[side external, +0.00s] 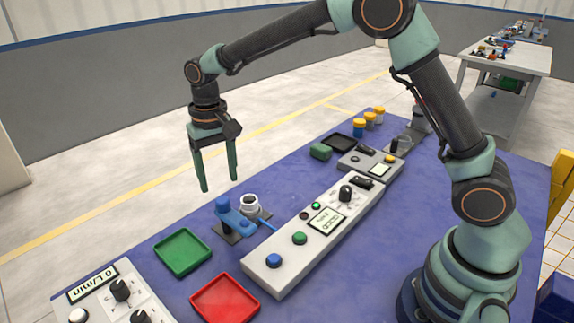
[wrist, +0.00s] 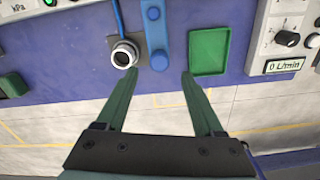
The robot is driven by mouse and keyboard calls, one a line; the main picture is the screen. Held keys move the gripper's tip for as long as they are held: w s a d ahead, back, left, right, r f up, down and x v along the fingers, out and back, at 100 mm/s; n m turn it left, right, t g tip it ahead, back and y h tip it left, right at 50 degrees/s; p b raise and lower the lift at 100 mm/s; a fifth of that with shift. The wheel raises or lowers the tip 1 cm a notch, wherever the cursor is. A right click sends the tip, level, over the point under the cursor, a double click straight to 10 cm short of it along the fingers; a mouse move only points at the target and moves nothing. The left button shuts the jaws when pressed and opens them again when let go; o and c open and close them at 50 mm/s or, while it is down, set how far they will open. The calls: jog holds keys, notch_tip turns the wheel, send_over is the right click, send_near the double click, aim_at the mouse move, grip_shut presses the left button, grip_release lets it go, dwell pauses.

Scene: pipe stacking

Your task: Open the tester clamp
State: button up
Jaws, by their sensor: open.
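The tester clamp (side external: 236,219) is a blue arm on a dark base, on the blue table beside a round white-rimmed fitting (side external: 250,203) with a dark opening. In the wrist view the blue clamp (wrist: 156,38) runs up the picture, just right of the fitting (wrist: 124,55). I cannot tell whether the clamp is open or shut. My gripper (side external: 219,184) is open and empty, fingers pointing down, above and behind the clamp. In the wrist view my gripper's (wrist: 160,74) fingertips lie either side of the blue clamp's lower end, with no contact visible.
A green tray (side external: 183,251) and a red tray (side external: 225,299) lie in front. A long white control panel (side external: 316,232) with buttons and a knob stands right of the clamp. An "L/min" panel (side external: 115,297) is at the front left. Yellow-capped jars (side external: 369,120) stand at the back.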

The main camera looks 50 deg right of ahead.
aim_at(224, 200)
notch_tip(224, 200, up, 5)
jog(key=shift+r, duration=0.1)
dwell(0.4)
jog(key=s+d+r+n+t, duration=0.1)
jog(key=s+d+r+t, duration=0.2)
jog(key=s+d+r, duration=0.45)
jog(key=s+d+f+t, duration=0.1)
jog(key=s+d, duration=0.1)
jog(key=s, duration=0.3)
jog(key=s+d+f+n+t, duration=0.1)
jog(key=s+d, duration=0.2)
jog(key=s, duration=0.2)
jog(key=shift+s+t, duration=0.3)
jog(key=shift+s, duration=0.1)
